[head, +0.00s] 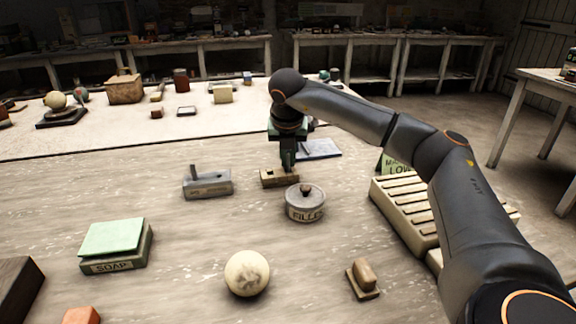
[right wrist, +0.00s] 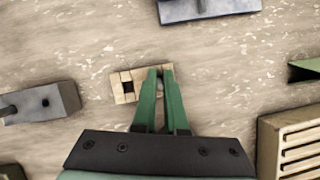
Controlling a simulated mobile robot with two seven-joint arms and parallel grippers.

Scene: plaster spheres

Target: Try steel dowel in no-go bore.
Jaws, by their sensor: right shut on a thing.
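My right gripper (head: 288,166) points straight down over the right part of a small tan block (head: 268,181). It is shut on a thin piece, apparently the steel dowel, which the fingers almost wholly hide. In the right wrist view the fingertips (right wrist: 160,70) nearly meet at the right end of the tan block (right wrist: 117,88), which has a dark square opening left of them. I cannot tell whether the held piece is inside a bore. A grey block (head: 210,187) with an upright grey post (head: 194,172) stands to the left; its lettering is unreadable. My left gripper is out of view.
A lidded pot labelled FILLER (head: 305,208) stands close in front of the tan block. A blue-grey flat piece (head: 320,149) lies behind. A cream slotted rack (head: 402,205) is at right. A pale ball (head: 247,273) and a soap box (head: 117,261) are nearer, with bare table between.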

